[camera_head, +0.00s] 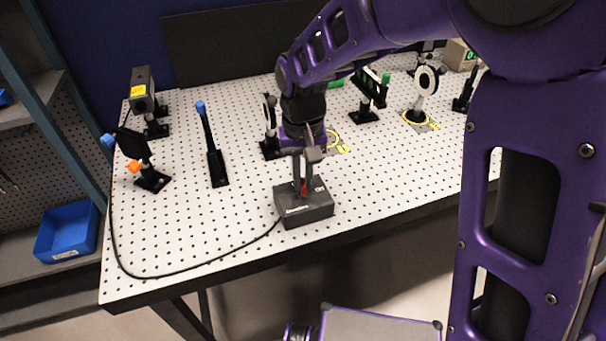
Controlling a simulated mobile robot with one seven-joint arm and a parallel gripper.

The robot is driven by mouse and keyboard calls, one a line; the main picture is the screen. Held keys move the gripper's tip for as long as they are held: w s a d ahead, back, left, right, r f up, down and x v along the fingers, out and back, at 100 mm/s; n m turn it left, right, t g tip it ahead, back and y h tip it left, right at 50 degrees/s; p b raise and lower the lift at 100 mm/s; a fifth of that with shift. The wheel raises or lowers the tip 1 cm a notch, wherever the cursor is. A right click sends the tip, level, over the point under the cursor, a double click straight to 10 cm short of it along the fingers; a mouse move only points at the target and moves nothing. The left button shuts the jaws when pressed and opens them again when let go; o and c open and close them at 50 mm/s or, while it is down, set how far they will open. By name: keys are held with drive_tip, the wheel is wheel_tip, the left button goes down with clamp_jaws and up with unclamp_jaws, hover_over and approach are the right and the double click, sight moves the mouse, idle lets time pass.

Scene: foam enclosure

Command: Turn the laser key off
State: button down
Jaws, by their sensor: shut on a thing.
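The laser key box (305,209) is a dark grey box near the front edge of the white perforated table. A red part (304,187) shows on its top, between my fingers. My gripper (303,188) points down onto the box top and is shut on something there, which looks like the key. The key itself is mostly hidden by the fingers, so its turn angle cannot be told. A black cable (190,268) runs from the box to the left along the table. The laser (143,91), with a yellow label, stands at the back left.
Optics mounts stand around: a black one (151,178) at left, a post with a blue knob (213,158), and a round white-rimmed mount (423,90) at right. A blue bin (68,231) sits on the left shelf. The front left table surface is clear except for the cable.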

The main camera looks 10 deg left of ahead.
sight(303, 181)
drive_tip(key=shift+r+n, duration=0.1)
drive_tip(key=shift+n, duration=1.2)
drive_tip(key=shift+n+p, duration=0.3)
drive_tip(key=c, duration=0.9)
unclamp_jaws()
drive_tip(key=shift+c, duration=0.2)
wheel_tip(303, 181, up, 17)
drive_tip(key=shift+r+p, duration=0.2)
drive_tip(key=shift+p, duration=0.15)
